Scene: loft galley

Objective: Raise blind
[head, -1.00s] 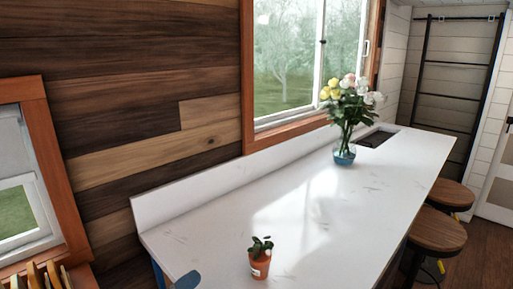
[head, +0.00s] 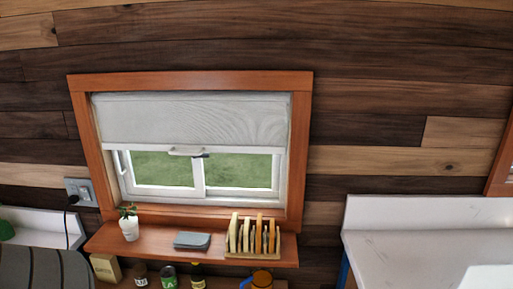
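The pale grey blind (head: 190,120) hangs in the upper part of a small wood-framed window, left of centre in the head view. It covers roughly the top half of the opening. Its bottom bar (head: 235,152) is level and carries a small white pull handle (head: 185,152) near the middle, with a small dark piece beside it. Below the bar, two glass panes (head: 238,172) show green grass. Neither of my grippers is in view, and nothing touches the blind.
Below the window, a wooden shelf (head: 105,240) holds a potted plant (head: 129,228), a folded grey cloth-like item (head: 192,241) and a rack of upright boards (head: 252,238). Bottles and a box stand under it. A white counter (head: 420,245) is at right, an outlet (head: 80,190) at left.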

